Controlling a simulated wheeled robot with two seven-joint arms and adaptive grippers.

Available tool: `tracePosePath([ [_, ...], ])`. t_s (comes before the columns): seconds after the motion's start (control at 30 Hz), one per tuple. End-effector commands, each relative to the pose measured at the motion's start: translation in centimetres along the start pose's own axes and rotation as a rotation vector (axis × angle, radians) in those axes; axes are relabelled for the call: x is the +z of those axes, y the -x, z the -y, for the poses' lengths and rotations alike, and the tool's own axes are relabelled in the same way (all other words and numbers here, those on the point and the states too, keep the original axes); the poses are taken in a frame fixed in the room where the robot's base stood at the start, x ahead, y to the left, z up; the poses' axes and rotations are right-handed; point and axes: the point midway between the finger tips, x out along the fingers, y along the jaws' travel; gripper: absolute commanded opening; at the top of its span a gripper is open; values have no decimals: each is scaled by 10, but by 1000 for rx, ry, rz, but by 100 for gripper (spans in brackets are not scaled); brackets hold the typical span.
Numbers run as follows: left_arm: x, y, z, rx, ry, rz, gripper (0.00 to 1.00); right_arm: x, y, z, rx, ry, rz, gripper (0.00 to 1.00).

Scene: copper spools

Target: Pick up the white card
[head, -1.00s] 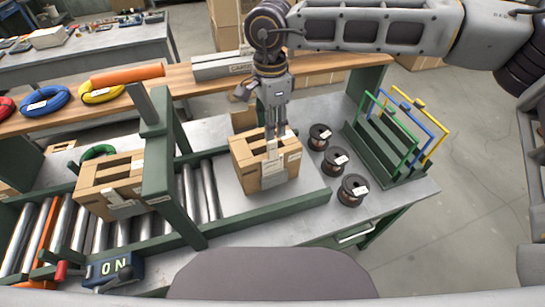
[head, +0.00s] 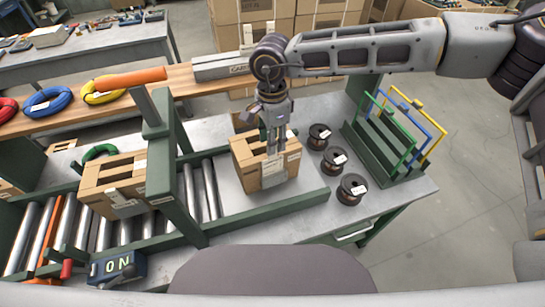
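My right gripper (head: 275,148) points down at the open-topped cardboard carton (head: 252,172) on the workbench. Its two fingers are close together over the carton's top. A pale patch (head: 272,167) shows just below the fingertips at the carton's front; I cannot tell if it is a card or a label, or if the fingers touch it. A narrow white upright piece, which looks like a white card (head: 247,35), stands at the back by the long grey holder (head: 225,68), behind and left of my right wrist. My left gripper is not in view.
Several copper spools (head: 334,160) stand right of the carton. A green rack (head: 385,150) with coloured frames stands farther right. Coloured cable coils (head: 47,101) lie on the back shelf.

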Motion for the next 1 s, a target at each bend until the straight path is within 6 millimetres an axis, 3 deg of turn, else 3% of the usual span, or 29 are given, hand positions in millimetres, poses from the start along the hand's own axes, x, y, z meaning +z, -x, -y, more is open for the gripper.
tracePosePath([
  [0.2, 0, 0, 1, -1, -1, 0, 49, 0, 0, 0, 0, 0, 0, 36],
  [0.5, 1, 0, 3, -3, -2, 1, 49, 0, 0, 0, 0, 0, 0, 0],
  [1.0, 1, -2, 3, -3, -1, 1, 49, 0, 7, 1, -2, -1, 1, 0],
])
